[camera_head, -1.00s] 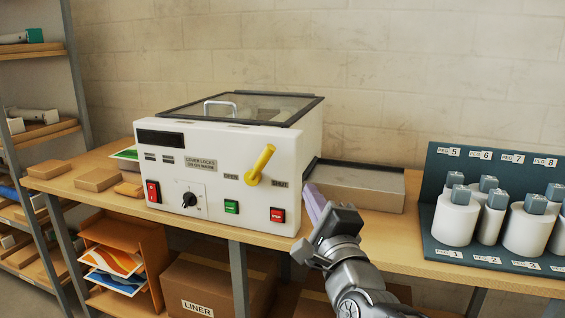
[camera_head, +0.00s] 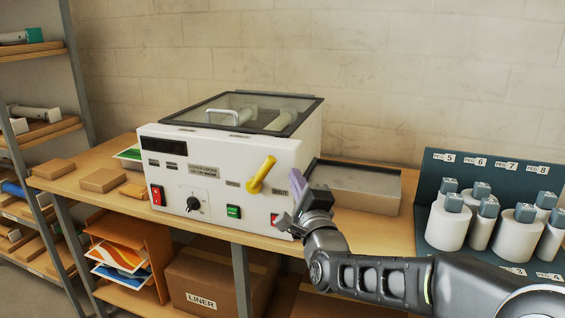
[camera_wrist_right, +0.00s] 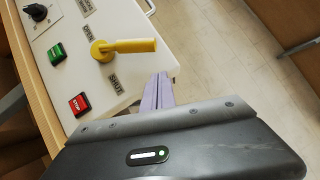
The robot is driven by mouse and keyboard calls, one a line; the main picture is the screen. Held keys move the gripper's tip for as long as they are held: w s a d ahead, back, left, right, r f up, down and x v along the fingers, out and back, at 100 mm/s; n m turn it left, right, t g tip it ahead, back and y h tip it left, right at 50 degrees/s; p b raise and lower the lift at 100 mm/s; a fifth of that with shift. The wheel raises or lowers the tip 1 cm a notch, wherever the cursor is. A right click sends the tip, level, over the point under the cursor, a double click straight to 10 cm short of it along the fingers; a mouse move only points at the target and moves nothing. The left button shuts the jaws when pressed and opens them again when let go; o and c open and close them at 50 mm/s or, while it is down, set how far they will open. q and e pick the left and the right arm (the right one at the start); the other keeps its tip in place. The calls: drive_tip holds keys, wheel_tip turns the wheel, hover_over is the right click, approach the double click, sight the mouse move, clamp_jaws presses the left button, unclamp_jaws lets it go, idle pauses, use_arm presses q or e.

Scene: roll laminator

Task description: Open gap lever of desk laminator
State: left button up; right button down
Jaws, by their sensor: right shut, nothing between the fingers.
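The white desk laminator (camera_head: 220,160) stands on the wooden bench with its dark-framed clear lid down. Its yellow gap lever (camera_head: 261,175) sits on the front panel between the OPEN and SHUT labels, its handle tilted up to the right, toward SHUT. In the right wrist view the lever (camera_wrist_right: 125,46) sticks out from the panel just beyond my fingers. My right gripper (camera_head: 297,196) is shut and empty, its pale purple fingers pointing up just right of the lever, apart from it. The fingers also show in the right wrist view (camera_wrist_right: 157,92). My left gripper is out of view.
A green button (camera_head: 233,212), a red stop button (camera_wrist_right: 78,103), a black knob (camera_head: 194,204) and a red switch (camera_head: 158,195) are on the panel. A grey tray (camera_head: 355,188) lies right of the laminator. A peg rack (camera_head: 432,185) with white rolls stands further right.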

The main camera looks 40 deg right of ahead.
sight(262, 174)
drive_tip(key=w, duration=0.1)
drive_tip(key=w+a+r, duration=0.1)
drive_tip(key=w+p, duration=0.1)
drive_tip(key=shift+a+r, duration=0.2)
drive_tip(key=shift+a, duration=0.1)
drive_tip(key=shift+r, duration=0.1)
